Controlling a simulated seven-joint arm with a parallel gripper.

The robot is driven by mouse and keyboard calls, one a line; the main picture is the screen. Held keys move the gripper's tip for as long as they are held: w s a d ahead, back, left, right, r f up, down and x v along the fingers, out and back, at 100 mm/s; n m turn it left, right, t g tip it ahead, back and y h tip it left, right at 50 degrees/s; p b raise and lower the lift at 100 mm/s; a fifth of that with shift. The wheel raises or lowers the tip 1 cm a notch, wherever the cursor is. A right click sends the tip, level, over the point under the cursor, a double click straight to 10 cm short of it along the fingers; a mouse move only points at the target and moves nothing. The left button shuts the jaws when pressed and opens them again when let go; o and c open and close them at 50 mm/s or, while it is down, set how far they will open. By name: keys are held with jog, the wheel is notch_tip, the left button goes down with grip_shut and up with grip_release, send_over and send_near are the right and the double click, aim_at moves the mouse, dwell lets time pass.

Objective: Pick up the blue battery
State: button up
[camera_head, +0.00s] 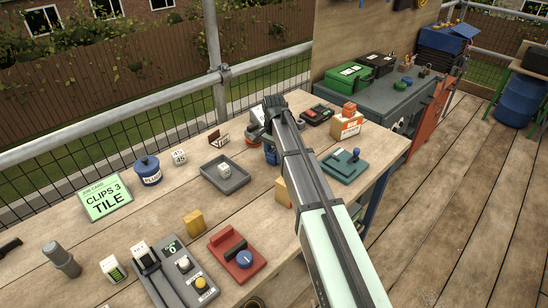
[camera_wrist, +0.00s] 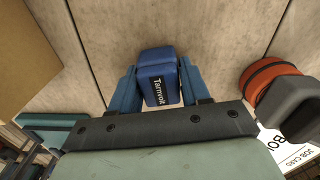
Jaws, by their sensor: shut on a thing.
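In the wrist view a blue battery (camera_wrist: 157,58) with a dark label reading something like "Tarnvolt" sits between the two blue fingers of my gripper (camera_wrist: 157,88). The fingers touch it on both sides, and my gripper is shut on it. Wooden planks show behind the battery. I cannot tell whether it is clear of the bench. In the head view my arm hides most of the gripper; a bit of blue (camera_head: 271,154) shows beside the arm, finger or battery.
The wooden bench (camera_head: 130,232) holds a grey tray (camera_head: 240,181), a yellow block (camera_head: 194,222), a red device (camera_head: 228,245), a teal device (camera_head: 340,172) and a job card (camera_head: 106,202). The wrist view shows a brown surface (camera_wrist: 28,45) left and an orange round thing (camera_wrist: 268,74) right.

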aim_at(274, 151)
jog(key=shift+c, duration=0.4)
jog(key=shift+r, duration=0.1)
notch_tip(274, 151, up, 10)
jog(key=shift+f, duration=0.1)
jog(key=shift+c, duration=0.4)
jog(key=o, duration=1.4)
notch_tip(274, 151, up, 14)
